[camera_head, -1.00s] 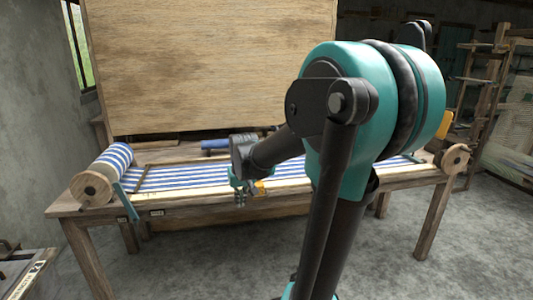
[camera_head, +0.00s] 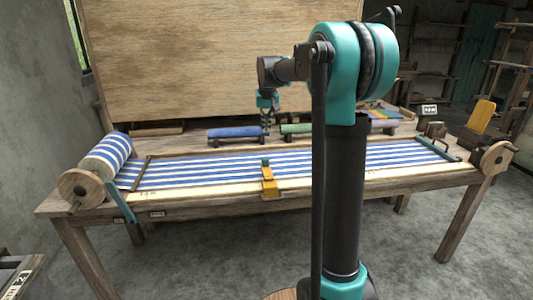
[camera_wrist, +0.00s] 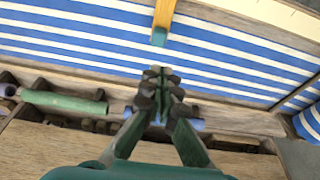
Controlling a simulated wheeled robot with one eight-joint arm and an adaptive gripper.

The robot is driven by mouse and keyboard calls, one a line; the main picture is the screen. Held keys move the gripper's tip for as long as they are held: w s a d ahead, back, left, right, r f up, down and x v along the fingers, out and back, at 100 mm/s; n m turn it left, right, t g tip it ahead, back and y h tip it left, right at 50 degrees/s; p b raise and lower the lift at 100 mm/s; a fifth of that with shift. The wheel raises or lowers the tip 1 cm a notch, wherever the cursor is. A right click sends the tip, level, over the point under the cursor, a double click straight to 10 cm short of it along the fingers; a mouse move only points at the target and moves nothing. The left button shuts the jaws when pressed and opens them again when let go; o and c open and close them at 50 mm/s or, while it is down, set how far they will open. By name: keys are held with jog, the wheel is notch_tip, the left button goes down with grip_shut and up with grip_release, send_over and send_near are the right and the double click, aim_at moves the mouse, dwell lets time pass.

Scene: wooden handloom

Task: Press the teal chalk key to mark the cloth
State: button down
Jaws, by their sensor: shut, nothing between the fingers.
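The teal chalk key (camera_head: 265,162) is a small teal tip on a yellow bar (camera_head: 269,184) at the loom's front edge, over the striped cloth. It also shows in the wrist view (camera_wrist: 158,37), just beyond my fingertips and apart from them. The blue-and-white cloth (camera_head: 200,171) stretches across the loom from the roller at left. My gripper (camera_head: 268,129) is shut and empty, pointing down and raised behind the key, near the back of the loom. The wrist view shows the gripper (camera_wrist: 161,73) with its fingertips together. Any chalk mark is too small to tell.
A blue roll (camera_head: 236,132) and a green roll (camera_head: 296,129) lie on the back shelf below my gripper. A tall wooden board (camera_head: 190,60) stands behind. Wooden wheels (camera_head: 497,158) sit at the loom's ends. A yellow panel (camera_head: 481,115) stands at right.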

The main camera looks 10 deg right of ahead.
jog(key=shift+f, duration=0.1)
send_near(265, 159)
jog(key=x, duration=0.5)
jog(key=shift+w+a+f, duration=0.1)
jog(key=shift+w+f, duration=0.05)
jog(key=shift+w, duration=0.35)
jog(key=shift+f, duration=0.6)
jog(key=shift+f, duration=1.4)
jog(key=shift+r, duration=0.1)
jog(key=w+v, duration=0.1)
jog(key=v, duration=1.2)
jog(key=shift+r, duration=0.55)
